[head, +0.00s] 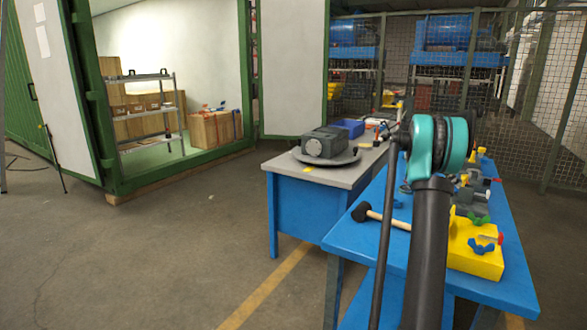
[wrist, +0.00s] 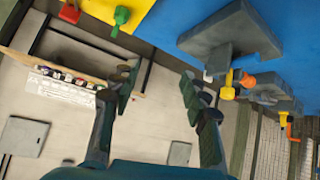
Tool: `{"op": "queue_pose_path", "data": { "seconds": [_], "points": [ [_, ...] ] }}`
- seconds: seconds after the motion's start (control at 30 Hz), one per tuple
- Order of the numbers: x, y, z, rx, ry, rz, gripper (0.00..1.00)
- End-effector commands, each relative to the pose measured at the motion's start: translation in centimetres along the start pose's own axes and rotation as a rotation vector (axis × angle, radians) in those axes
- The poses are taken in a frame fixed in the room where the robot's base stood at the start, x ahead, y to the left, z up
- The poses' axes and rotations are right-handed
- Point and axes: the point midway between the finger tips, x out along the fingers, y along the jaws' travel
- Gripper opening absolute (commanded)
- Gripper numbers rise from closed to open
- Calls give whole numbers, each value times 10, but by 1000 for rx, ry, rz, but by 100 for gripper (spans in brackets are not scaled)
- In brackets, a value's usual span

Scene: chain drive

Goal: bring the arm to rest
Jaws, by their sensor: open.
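My gripper (wrist: 160,88) shows in the wrist view with its two dark fingers spread apart and nothing between them. It is open and empty. Past the fingers, the wrist view shows the edge of the blue bench top (wrist: 165,22) and a pale floor area. In the head view my arm rises at right of centre, with a teal joint at its top, in front of the blue bench (head: 345,232). I cannot make out the gripper in the head view.
A yellow block (head: 470,262) with coloured knobs and a black-headed mallet (head: 375,214) are on the blue bench. A grey fixture (wrist: 225,38) with yellow and orange parts shows near the fingers. A dark housing (head: 325,143) stands on the grey-topped bench.

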Motion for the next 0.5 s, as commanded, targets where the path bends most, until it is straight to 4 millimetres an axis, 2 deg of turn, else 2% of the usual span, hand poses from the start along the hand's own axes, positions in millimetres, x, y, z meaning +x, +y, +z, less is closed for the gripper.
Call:
{"op": "queue_pose_path", "data": {
  "seconds": [0.17,0.27,0.5],
  "points": [
    [-21,24,35,-141,-62,-66,46],
    [-35,47,66,-257,-109,-125,46],
    [-66,120,150,-565,-209,-305,46]
  ]
}}
